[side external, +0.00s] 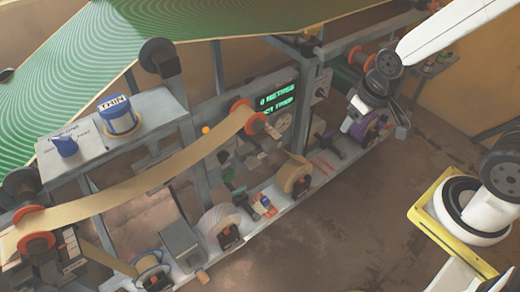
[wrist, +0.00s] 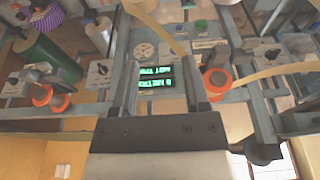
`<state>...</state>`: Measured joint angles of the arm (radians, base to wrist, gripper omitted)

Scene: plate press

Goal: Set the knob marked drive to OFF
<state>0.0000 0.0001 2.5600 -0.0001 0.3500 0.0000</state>
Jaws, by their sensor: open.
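I cannot read the word drive on any knob, so I cannot tell which one carries it. In the side view, a black knob on a white plate (side external: 320,94) is on the frame right of the green display (side external: 277,103). The wrist view shows small black knobs on pale plates at left (wrist: 100,69), far left (wrist: 14,78) and right (wrist: 268,54); their settings are too small to read. My gripper (wrist: 163,72) is open and empty, with the upside-down display between its fingers in the picture. In the side view my gripper (side external: 352,115) is right of the display, apart from that knob plate.
A tan paper web (side external: 150,190) runs over orange-flanged rollers. Several rolls line the lower rail. Open floor (side external: 340,225) lies in front.

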